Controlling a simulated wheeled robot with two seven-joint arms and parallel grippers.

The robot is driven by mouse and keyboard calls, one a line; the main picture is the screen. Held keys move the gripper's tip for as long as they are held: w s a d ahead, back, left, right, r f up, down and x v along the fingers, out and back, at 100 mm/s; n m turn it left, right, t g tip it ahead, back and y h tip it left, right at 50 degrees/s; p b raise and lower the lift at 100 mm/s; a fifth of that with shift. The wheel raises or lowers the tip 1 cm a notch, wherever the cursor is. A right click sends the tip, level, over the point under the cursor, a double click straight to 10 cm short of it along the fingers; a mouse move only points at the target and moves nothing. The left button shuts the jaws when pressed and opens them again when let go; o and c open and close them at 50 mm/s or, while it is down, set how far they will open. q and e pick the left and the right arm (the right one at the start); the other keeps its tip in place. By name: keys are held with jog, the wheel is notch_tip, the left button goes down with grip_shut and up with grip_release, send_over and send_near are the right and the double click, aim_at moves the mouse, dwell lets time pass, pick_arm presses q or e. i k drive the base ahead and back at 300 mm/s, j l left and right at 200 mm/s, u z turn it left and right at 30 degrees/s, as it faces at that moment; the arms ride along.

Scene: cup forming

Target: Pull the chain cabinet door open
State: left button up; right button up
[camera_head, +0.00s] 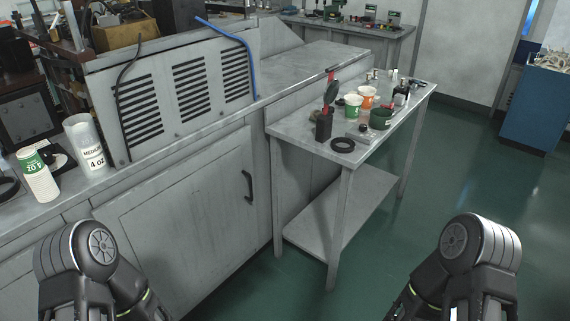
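The grey metal cabinet door (190,225) is in the front of the long cabinet at left centre. It looks shut, flush with its frame. Its black bar handle (248,186) is upright near the door's right edge, with nothing touching it. Parts of my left arm show at the bottom left and parts of my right arm at the bottom right, both apart from the door. The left arm covers the door's lower left corner. Neither gripper's fingers are in the picture. No chain can be made out on the door.
A metal side table (300,128) with cups, bottles and tools stands right of the door, its near leg (338,235) close by. Stacked paper cups (38,175) and a clear container (86,145) stand on the cabinet top. Green floor (460,170) is clear at right.

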aim_at(189, 223)
jog(key=i+l, duration=0.4)
jog(key=i, duration=0.15)
jog(key=i+l+z, duration=0.1)
jog(key=i+l, duration=0.3)
jog(key=i+l+z, duration=0.1)
jog(key=i+l, duration=0.25)
jog(key=i, duration=0.3)
